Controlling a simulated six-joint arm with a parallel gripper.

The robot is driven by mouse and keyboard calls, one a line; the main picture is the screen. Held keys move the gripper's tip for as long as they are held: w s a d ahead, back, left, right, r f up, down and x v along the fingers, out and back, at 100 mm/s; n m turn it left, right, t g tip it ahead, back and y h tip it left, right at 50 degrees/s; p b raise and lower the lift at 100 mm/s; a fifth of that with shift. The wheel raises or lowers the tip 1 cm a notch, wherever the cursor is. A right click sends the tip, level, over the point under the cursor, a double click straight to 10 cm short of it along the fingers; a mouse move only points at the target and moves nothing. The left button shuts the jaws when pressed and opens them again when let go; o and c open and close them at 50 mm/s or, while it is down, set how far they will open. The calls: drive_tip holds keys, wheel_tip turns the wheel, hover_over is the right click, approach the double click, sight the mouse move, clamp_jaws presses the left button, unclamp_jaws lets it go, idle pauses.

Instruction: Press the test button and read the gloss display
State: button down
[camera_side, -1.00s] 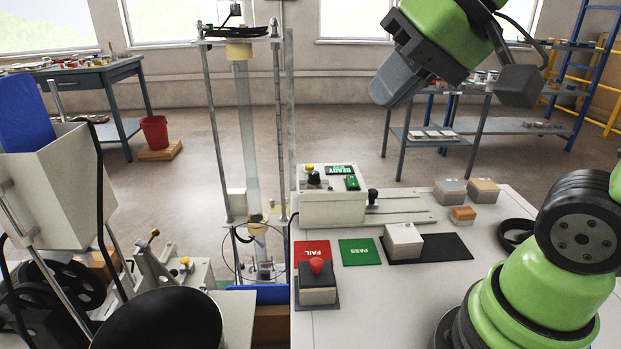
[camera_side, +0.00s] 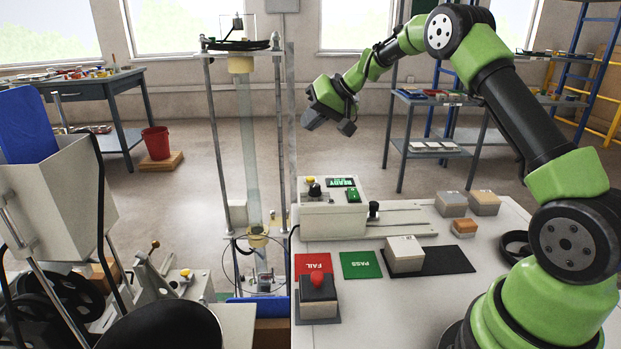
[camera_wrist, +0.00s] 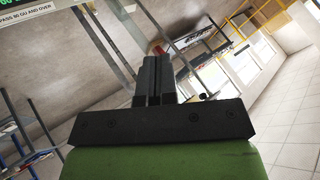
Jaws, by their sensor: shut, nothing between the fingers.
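The gloss tester is a pale box (camera_side: 333,222) in the side view, with a lit green display (camera_side: 341,182) that reads READY. A yellow button (camera_side: 310,180), a black knob (camera_side: 315,190) and a small green panel (camera_side: 353,195) sit on its top; which one is the test button I cannot tell. My gripper (camera_side: 308,123) hangs well above the box in the picture, touching nothing. In the wrist view its two dark fingers (camera_wrist: 154,72) are together and empty. A label reading "PASS 80 GU AND OVER" (camera_wrist: 26,13) shows at the upper left there.
A white block (camera_side: 404,246) stands on a black mat (camera_side: 448,262). The red FAIL plate (camera_side: 312,265) and green PASS plate (camera_side: 361,265) lie nearby. Several blocks (camera_side: 484,203) stand right. A tall rod frame (camera_side: 216,140) rises left.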

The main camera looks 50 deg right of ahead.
sight(310, 180)
drive_tip(key=shift+w+d+f, duration=0.25)
drive_tip(key=shift+d+f, duration=0.3)
drive_tip(key=shift+f, duration=0.1)
drive_tip(key=shift+f, duration=0.1)
drive_tip(key=shift+f, duration=4.3)
drive_tip(key=shift+f, duration=0.1)
drive_tip(key=shift+f, duration=0.3)
drive_tip(key=shift+f, duration=0.5)
drive_tip(key=shift+r, duration=0.9)
